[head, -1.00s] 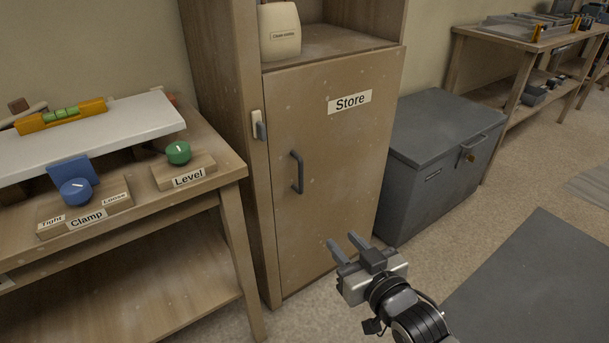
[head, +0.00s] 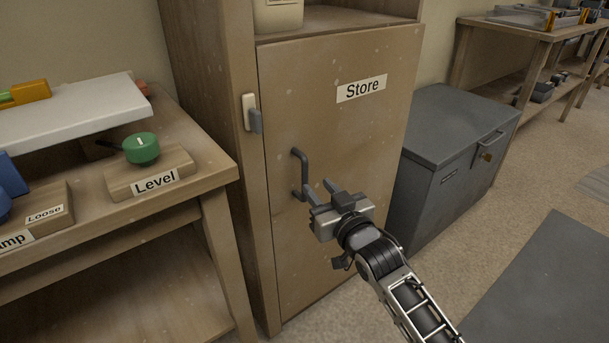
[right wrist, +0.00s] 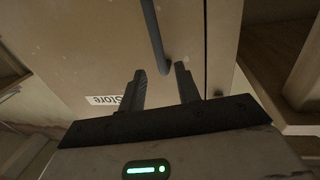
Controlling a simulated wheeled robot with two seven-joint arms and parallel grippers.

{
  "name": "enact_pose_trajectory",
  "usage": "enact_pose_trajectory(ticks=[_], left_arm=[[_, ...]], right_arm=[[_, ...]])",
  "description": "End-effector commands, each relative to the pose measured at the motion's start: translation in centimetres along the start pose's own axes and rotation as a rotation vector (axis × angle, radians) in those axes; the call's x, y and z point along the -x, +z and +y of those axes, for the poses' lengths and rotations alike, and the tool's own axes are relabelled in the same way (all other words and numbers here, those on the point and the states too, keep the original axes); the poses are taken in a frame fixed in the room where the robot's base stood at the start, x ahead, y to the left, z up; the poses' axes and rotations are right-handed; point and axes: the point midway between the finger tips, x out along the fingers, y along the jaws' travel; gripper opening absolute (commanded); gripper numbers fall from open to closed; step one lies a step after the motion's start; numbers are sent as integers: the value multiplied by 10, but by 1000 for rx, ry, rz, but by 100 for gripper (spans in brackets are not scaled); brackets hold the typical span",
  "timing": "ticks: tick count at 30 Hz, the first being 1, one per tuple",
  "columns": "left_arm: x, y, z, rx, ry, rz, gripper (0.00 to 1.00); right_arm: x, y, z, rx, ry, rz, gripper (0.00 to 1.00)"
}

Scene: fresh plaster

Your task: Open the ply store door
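The brown store door (head: 345,130) with its "Store" label (head: 361,88) sits shut in the tall cabinet. A dark upright bar handle (head: 297,165) is on its left side. My right gripper (head: 318,187) is open just in front of the handle's lower end. In the right wrist view, the handle (right wrist: 153,35) runs down to between the open fingertips (right wrist: 159,70) of this gripper. I cannot tell whether a finger touches it. A pale block with a grey lever (head: 256,120) is on the cabinet's side post, left of the door. My left gripper is not in view.
A workbench (head: 213,173) with a green "Level" knob (head: 141,147) stands left of the cabinet. A grey chest (head: 450,150) stands close to the cabinet's right. The floor in front on the right is clear, with a grey mat (head: 545,290).

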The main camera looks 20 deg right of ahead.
Motion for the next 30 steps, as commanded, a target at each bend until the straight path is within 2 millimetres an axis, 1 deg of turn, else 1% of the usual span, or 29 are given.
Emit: enact_pose_trajectory(ticks=[1, 3, 6, 10, 15, 24, 25, 26, 27, 28, 30], left_arm=[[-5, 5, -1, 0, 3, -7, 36], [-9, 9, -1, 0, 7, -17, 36], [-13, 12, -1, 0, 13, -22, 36], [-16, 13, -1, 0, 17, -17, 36], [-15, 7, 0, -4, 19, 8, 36], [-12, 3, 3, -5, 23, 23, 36], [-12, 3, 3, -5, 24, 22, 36], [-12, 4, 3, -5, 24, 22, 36], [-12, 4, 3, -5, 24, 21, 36], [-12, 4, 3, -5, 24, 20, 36], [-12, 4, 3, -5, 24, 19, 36]], right_arm=[[-13, 1, 0, -1, 0, 3, 33], [-27, 1, 0, -1, -1, 3, 33], [-46, 2, 0, -1, 0, 2, 33], [-64, 1, 0, -1, 0, 1, 33], [-76, 1, -1, -1, -1, 0, 33], [-77, 0, -1, -1, -1, 0, 33], [-77, 0, -1, -1, -1, 0, 27], [-77, 0, -1, -1, -1, 0, 19], [-77, 0, 0, -1, -1, 0, 8], [-77, 0, 0, -1, -1, 0, 0], [-77, 0, 0, -1, -1, 0, 0]])
